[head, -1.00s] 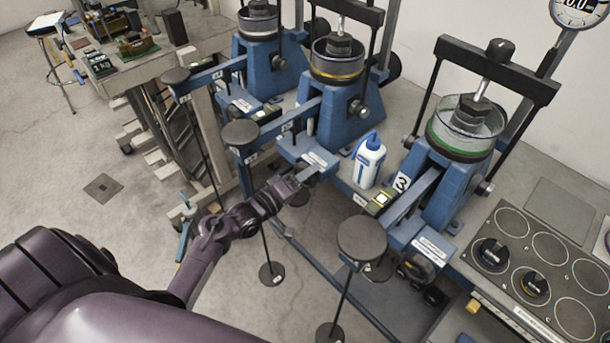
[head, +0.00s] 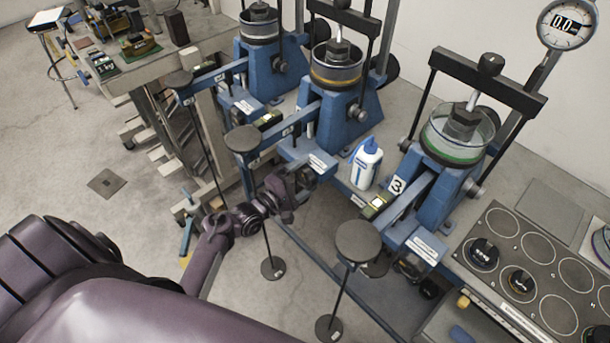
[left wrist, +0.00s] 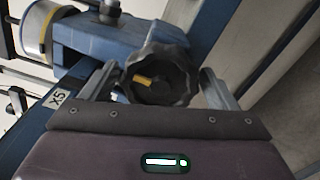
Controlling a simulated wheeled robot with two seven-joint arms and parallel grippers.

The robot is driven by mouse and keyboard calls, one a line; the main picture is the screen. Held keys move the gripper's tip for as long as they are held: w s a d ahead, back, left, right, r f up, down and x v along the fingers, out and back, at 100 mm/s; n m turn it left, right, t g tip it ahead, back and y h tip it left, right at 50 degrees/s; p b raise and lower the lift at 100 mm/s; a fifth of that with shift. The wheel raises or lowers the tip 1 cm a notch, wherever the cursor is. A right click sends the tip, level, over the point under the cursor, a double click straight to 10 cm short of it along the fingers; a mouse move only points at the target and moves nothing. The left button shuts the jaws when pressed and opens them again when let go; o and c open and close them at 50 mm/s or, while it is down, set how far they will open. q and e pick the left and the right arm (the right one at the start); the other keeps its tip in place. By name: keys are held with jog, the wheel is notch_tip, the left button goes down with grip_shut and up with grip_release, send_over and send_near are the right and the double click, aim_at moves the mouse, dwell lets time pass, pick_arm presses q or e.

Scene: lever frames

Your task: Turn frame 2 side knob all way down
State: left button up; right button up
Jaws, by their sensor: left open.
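Frame 2 (head: 342,108) is the middle blue lever frame, with a yellow-banded cell on top. Its side knob (left wrist: 158,76) is black and lobed with a yellow mark, and sits below the blue beam in the left wrist view. My left gripper (head: 298,183) is at the front end of frame 2, under its beam. In the left wrist view the left gripper (left wrist: 160,88) is open, with one finger on each side of the knob. I cannot tell whether the fingers touch it. In the head view the gripper mostly hides the knob. My right gripper is not in view.
Frame 3 (head: 438,192) stands to the right and another blue frame (head: 268,72) to the left. A white bottle (head: 365,165) stands between frames 2 and 3. Round black lever pans (head: 242,139) and hanging rods are close to my left arm.

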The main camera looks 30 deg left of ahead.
pick_arm(q)
jog(key=shift+s+a+r+p, duration=0.1)
jog(key=shift+s+p, duration=0.2)
jog(key=shift+s, duration=0.1)
jog(key=shift+p+v, duration=1.3)
jog(key=shift+v, duration=1.3)
